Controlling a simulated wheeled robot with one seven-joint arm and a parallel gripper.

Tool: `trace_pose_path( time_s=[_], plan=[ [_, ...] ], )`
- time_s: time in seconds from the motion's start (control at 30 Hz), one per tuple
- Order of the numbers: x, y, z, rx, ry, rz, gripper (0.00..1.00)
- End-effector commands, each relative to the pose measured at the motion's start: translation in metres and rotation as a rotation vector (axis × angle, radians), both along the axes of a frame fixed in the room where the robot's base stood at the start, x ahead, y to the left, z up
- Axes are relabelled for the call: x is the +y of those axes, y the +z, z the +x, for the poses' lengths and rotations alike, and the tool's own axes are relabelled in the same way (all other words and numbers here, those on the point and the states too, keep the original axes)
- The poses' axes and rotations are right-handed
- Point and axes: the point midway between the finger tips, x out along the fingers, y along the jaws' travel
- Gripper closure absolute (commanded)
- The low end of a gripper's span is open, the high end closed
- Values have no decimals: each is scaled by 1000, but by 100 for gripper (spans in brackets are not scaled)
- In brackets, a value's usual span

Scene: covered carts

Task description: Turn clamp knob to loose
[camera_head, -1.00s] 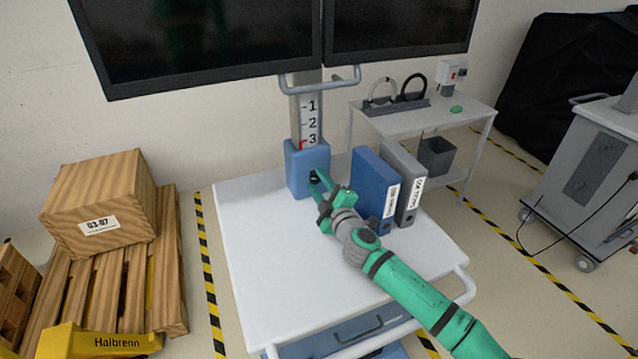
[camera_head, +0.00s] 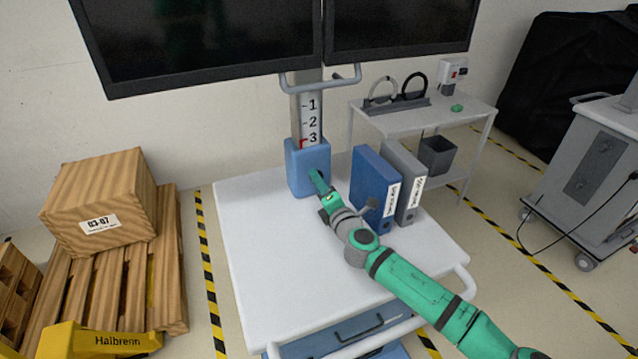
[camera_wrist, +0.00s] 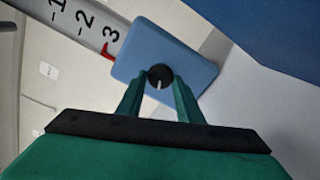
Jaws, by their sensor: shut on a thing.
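The clamp is a blue block (camera_head: 306,166) around the foot of the monitor column, at the back of the white cart top. Its black round knob (camera_wrist: 160,76) with a white pointer line shows in the wrist view, on the block's face. The pointer is near vertical in that tilted view. My gripper (camera_wrist: 160,88) has its two green fingers on either side of the knob, shut on it. In the head view my gripper (camera_head: 318,182) reaches the block's front and hides the knob. The column scale (camera_head: 311,122) shows 1, 2, 3, with a red mark by 3.
A blue binder (camera_head: 371,183) and a grey binder (camera_head: 404,180) stand just right of my gripper on the cart (camera_head: 262,262). Two monitors (camera_head: 200,40) with a grey handle (camera_head: 322,82) hang above. The cart top's left and front are clear.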

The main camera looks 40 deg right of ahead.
Motion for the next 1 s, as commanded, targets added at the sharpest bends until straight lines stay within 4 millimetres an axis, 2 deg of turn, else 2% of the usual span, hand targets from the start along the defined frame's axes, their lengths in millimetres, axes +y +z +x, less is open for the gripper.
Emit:
trace_pose_path(
  time_s=[0.33, 0.83, 0.87, 0.9, 0.93, 1.0],
  plan=[
    [-4, -1, -1, 30, -8, -117, 90],
    [-5, -1, -1, 33, -8, -132, 90],
    [-5, -1, -1, 33, -8, -132, 63],
    [-5, -1, -1, 33, -8, -132, 53],
    [-4, -1, -1, 33, -8, -132, 50],
    [-3, -1, -1, 33, -6, -132, 50]
  ],
)
